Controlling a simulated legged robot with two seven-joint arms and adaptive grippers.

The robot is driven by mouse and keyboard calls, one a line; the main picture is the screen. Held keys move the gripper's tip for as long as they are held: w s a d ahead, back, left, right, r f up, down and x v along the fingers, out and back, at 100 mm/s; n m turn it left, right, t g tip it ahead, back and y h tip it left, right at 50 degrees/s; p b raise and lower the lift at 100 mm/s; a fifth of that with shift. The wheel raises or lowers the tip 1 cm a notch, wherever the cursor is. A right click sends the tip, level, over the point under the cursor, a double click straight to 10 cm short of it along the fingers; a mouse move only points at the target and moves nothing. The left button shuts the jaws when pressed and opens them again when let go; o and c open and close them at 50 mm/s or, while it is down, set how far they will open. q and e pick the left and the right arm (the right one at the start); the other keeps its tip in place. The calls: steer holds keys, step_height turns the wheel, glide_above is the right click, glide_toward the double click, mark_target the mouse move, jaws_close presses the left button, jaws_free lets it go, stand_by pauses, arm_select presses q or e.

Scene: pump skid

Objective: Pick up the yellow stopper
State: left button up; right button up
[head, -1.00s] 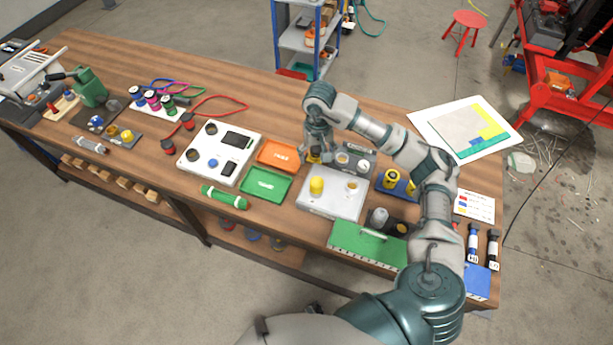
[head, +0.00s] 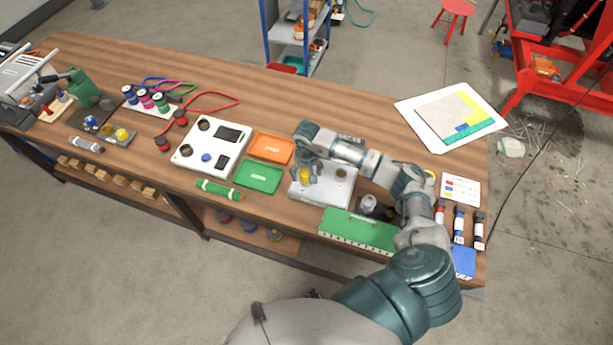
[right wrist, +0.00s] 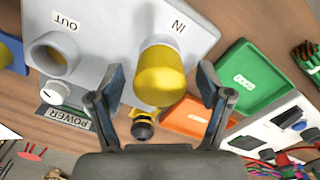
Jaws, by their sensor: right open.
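The yellow stopper (head: 305,176) sits upright in the port marked IN on the light grey box (head: 335,190). In the right wrist view the stopper (right wrist: 161,80) shows large, between my two fingers and partly in front of its grey collar. My right gripper (head: 307,170) is open over the stopper, one finger on each side. The right wrist view shows the open fingers (right wrist: 160,85) apart from the stopper, with gaps on both sides. The OUT port (right wrist: 55,52) beside it is an empty ring. My left gripper is not in view.
An orange tray (head: 271,148) and a green tray (head: 258,177) lie left of the box. A green case (head: 357,232) lies in front of it. A black and yellow piece (right wrist: 143,126) stands close behind the stopper. Another yellow piece (head: 122,134) is at the far left.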

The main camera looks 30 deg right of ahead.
mark_target(308, 173)
steer(key=shift+d+f, duration=0.2)
steer(key=shift+f, duration=0.2)
steer(key=shift+c, duration=1.2)
steer(key=shift+a+r, duration=0.1)
steer(key=shift+a, duration=0.15)
steer(key=c, duration=1.1)
steer(key=shift+d+r, duration=0.15)
steer(key=shift+r, duration=0.3)
steer(key=r, duration=0.1)
steer(key=s+r+b, duration=0.1)
steer(key=shift+r, duration=0.3)
steer(key=s+a+b, duration=0.1)
steer(key=s+a, duration=0.1)
steer(key=s, duration=0.5)
steer(key=s+a+r+b, duration=0.1)
steer(key=s+a, duration=0.2)
steer(key=s, duration=0.4)
steer(key=shift+a+r+b, duration=0.2)
steer(key=shift+r+b, duration=0.05)
steer(key=shift+b, duration=0.1)
